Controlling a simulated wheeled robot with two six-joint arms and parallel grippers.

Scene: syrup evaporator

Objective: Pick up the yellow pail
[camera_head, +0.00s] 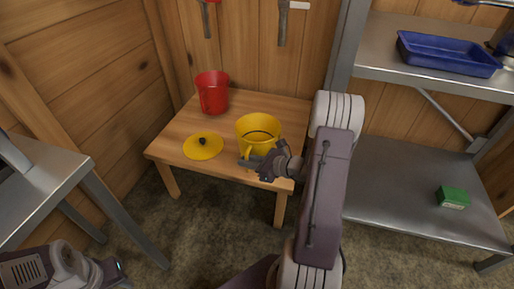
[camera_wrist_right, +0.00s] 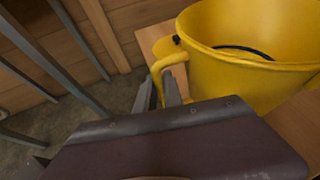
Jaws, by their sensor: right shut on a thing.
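The yellow pail (camera_head: 258,128) stands upright and open on a small wooden table, near its right front side. It fills the upper right of the right wrist view (camera_wrist_right: 255,75), where a dark curved line shows inside it. My right gripper (camera_head: 248,164) is at the pail's front left side, shut on its yellow side handle; the fingers (camera_wrist_right: 166,92) show at the handle in the wrist view. My left gripper (camera_head: 112,270) is low at the left, away from the pail, and its fingers are not clear.
A yellow lid (camera_head: 203,147) with a dark knob lies left of the pail on the wooden table (camera_head: 172,134). A red pail (camera_head: 212,93) stands behind. A metal shelf (camera_head: 400,190) at right holds a green box (camera_head: 452,197) and blue tray (camera_head: 448,53). A metal table (camera_head: 45,185) is at left.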

